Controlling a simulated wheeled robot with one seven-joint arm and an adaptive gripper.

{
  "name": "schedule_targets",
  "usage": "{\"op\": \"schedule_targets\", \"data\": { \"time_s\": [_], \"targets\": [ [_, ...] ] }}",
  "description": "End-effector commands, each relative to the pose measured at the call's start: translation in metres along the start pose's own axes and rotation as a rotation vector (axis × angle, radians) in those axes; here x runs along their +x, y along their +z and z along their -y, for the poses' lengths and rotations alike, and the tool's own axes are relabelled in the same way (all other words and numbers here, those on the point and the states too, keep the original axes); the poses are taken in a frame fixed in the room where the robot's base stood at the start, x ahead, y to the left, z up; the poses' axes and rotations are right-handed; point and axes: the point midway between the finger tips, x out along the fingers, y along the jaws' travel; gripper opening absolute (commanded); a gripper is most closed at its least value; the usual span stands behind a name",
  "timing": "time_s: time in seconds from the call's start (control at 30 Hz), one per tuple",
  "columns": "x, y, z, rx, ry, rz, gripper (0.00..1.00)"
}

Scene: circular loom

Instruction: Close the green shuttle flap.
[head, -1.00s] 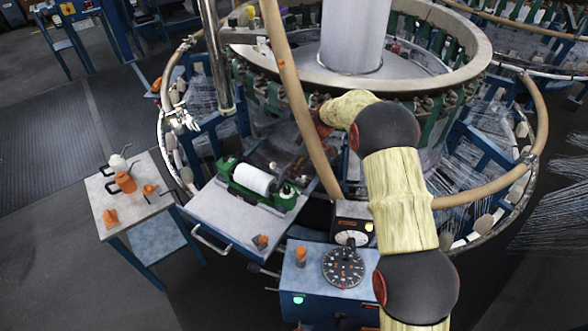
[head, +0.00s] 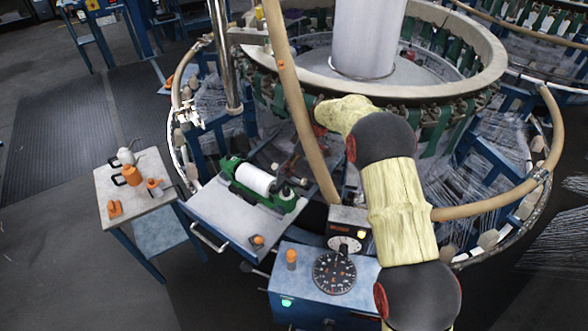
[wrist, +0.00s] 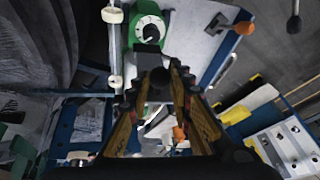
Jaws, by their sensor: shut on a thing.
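The green shuttle (head: 236,174) lies on a grey shelf beside the loom, with a white spool (head: 258,180) in it. In the wrist view its green end (wrist: 137,28) carries a white dial (wrist: 150,28) with a black lever. I cannot make out the flap as a separate part or tell its angle. My gripper (wrist: 158,82) is just below the green end in the wrist view. Its toothed fingers are shut on a dark knob (wrist: 158,88), and they partly hide it. In the head view my arm reaches to the right of the shuttle and the fingertips are not clear.
The round loom (head: 470,85) stands behind, with a brown hoop in front. A blue control box (head: 312,297) with a black dial is near the front. A small side table (head: 140,200) with orange items stands left. The floor at the lower left is clear.

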Motion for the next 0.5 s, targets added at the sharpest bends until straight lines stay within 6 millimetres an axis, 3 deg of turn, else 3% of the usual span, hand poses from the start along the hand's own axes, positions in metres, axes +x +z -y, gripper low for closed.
{"op": "schedule_targets", "data": {
  "time_s": [0.03,0.07,0.37,0.5],
  "targets": [
    [-0.0016,-0.0027,-0.0009,-0.001,0.004,-0.005,0.00],
    [-0.0016,-0.0027,-0.0009,-0.001,0.004,-0.005,0.23],
    [-0.0008,-0.0009,-0.0005,0.000,0.002,-0.002,0.40],
    [-0.0006,-0.0004,-0.0004,0.000,0.001,-0.001,0.40]
  ]
}}
